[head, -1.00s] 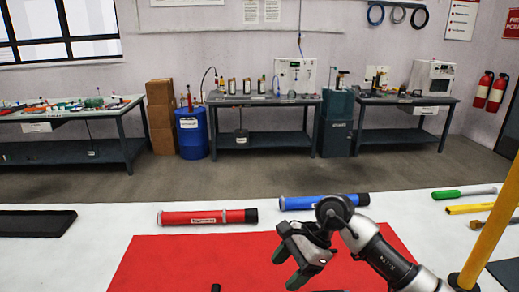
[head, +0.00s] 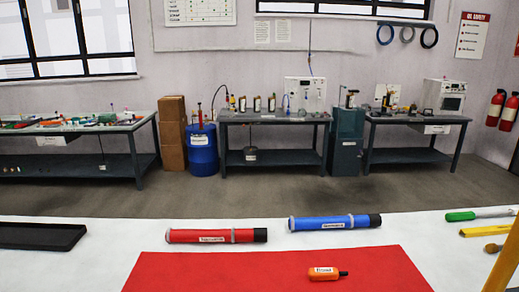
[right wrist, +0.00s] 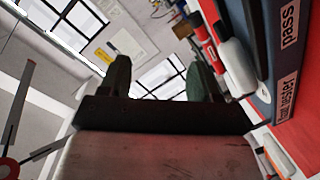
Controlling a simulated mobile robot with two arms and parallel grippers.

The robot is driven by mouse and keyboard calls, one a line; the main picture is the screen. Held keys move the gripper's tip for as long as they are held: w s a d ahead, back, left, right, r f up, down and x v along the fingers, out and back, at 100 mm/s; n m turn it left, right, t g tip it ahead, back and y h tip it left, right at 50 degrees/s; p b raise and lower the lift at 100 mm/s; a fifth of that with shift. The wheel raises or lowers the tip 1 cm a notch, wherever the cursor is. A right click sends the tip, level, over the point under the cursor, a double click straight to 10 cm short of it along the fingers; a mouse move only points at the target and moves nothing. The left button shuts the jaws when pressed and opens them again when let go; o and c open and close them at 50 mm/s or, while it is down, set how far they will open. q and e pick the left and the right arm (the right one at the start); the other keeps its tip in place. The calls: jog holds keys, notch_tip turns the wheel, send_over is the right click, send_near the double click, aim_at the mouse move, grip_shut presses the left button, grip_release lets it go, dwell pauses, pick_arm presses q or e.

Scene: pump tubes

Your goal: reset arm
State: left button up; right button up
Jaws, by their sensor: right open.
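My right gripper (right wrist: 157,75) shows only in the right wrist view; its two fingers stand apart with nothing between them. Neither arm shows in the head view now, and my left gripper is out of sight. In the head view, a red tube (head: 216,236) and a blue tube (head: 335,223) lie on the white table (head: 60,275), behind the red mat (head: 200,275). A small orange bottle-like item (head: 325,273) with a dark tip lies on the mat.
A black tray (head: 40,236) is at the left of the table. A green-handled tool (head: 461,216) and a yellow one (head: 485,231) lie at the right. A dark panel labelled "pass" (right wrist: 290,30) stands at the right of the wrist view.

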jog(key=s+d+f+m+g, duration=0.1)
jog(key=s+f+g, duration=0.1)
jog(key=s+f, duration=0.1)
jog(key=s+d+f+m+g, duration=0.1)
jog(key=s+f+m+g, duration=0.1)
jog(key=s, duration=0.1)
jog(key=s+f+m+g, duration=0.2)
jog(key=s+f+g, duration=0.1)
jog(key=s, duration=0.1)
jog(key=shift+s+d+f+h, duration=0.1)
jog(key=shift+d+f+h, duration=0.2)
jog(key=shift+d+h, duration=0.1)
jog(key=s+f+m+g+y, duration=0.1)
jog(key=s+f+m+g, duration=0.3)
jog(key=s, duration=0.6)
notch_tip(320, 180, down, 26)
jog(key=s+n+g, duration=0.1)
jog(key=s+g, duration=0.1)
jog(key=g, duration=0.1)
jog(key=s+d+f+g, duration=0.1)
jog(key=s+d+f, duration=0.1)
jog(key=s+f, duration=1.3)
jog(key=shift+s+d+f+n, duration=0.25)
jog(key=shift+s+d+n, duration=0.05)
jog(key=shift+d, duration=0.1)
